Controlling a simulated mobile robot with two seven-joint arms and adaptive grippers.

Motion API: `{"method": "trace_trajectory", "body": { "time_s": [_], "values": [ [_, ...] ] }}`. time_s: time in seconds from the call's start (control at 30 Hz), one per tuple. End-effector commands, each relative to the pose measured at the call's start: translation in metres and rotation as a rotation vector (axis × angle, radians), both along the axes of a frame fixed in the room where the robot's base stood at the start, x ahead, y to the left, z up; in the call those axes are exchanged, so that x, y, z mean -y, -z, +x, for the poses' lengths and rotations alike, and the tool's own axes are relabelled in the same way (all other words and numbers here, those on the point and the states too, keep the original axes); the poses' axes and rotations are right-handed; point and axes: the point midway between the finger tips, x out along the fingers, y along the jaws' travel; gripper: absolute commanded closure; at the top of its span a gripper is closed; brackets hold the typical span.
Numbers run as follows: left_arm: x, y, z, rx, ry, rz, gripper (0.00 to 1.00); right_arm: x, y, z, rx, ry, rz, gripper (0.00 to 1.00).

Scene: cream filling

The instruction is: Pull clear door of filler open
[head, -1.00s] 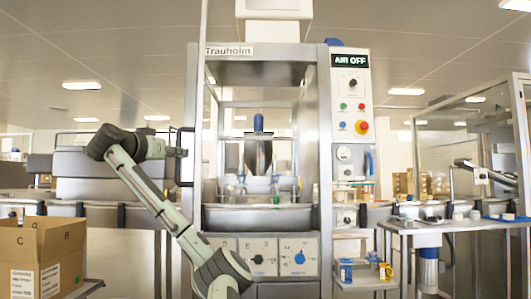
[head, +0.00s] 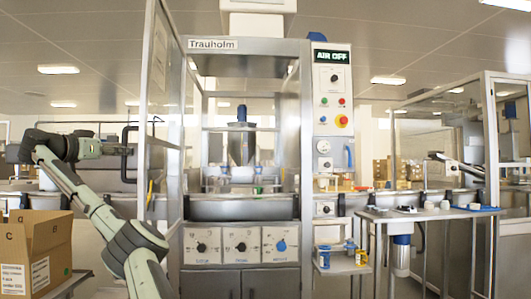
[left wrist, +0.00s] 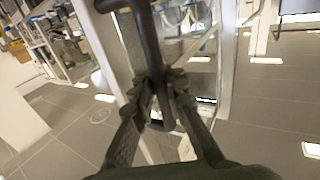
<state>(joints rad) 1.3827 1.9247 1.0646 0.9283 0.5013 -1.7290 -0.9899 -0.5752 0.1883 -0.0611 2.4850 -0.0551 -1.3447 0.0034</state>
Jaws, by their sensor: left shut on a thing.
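The filler (head: 243,62) is the tall steel machine labelled Trauholm in the middle of the head view. Its clear door (head: 161,110) is hinged at the machine's left side and stands swung outward, toward me and to the left. The dark door handle (head: 125,165) is on the door's outer left side. My left gripper (head: 130,150) is shut on this handle. In the left wrist view, the fingers (left wrist: 163,92) close around the black handle bar (left wrist: 150,45), with the door pane just behind. My right gripper is in neither view.
A cardboard box (head: 38,255) stands at the lower left, near my left arm. The control panel (head: 333,105) reads AIR OFF. A side table (head: 430,214) with small parts stands to the right. The filler's front opening is unobstructed.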

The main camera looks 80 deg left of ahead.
Motion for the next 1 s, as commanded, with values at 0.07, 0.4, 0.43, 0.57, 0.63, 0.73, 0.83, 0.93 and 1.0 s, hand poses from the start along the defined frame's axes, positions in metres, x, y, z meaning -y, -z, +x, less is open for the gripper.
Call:
{"method": "trace_trajectory", "body": {
  "time_s": [0.07,0.4,0.43,0.57,0.63,0.73,0.83,0.93,1.0],
  "values": [
    [0.0019,0.0004,-0.0047,0.001,-0.001,-0.002,1.0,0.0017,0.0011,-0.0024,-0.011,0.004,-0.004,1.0],
    [0.0017,0.0003,-0.0054,0.001,-0.001,-0.001,1.0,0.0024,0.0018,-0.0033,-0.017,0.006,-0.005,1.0],
    [0.0017,0.0003,-0.0054,0.001,-0.001,-0.001,1.0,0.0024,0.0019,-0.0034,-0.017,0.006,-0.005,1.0],
    [0.0013,0.0002,-0.005,0.001,-0.001,-0.001,0.74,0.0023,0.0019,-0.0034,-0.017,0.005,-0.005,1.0],
    [0.0008,0.0002,-0.0044,0.001,0.0,-0.001,0.66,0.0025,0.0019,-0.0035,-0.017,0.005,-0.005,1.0],
    [0.0003,0.0001,-0.0037,0.001,0.0,-0.001,0.66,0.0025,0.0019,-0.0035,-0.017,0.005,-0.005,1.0],
    [0.0,0.0,-0.0032,0.0,0.001,0.0,0.66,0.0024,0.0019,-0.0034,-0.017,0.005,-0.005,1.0],
    [0.0007,-0.0001,-0.0038,0.0,0.0,0.0,0.66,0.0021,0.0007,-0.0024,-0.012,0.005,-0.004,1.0],
    [0.004,-0.0002,-0.0063,0.001,0.0,0.001,0.66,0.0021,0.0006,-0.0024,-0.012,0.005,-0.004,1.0]
  ]
}}
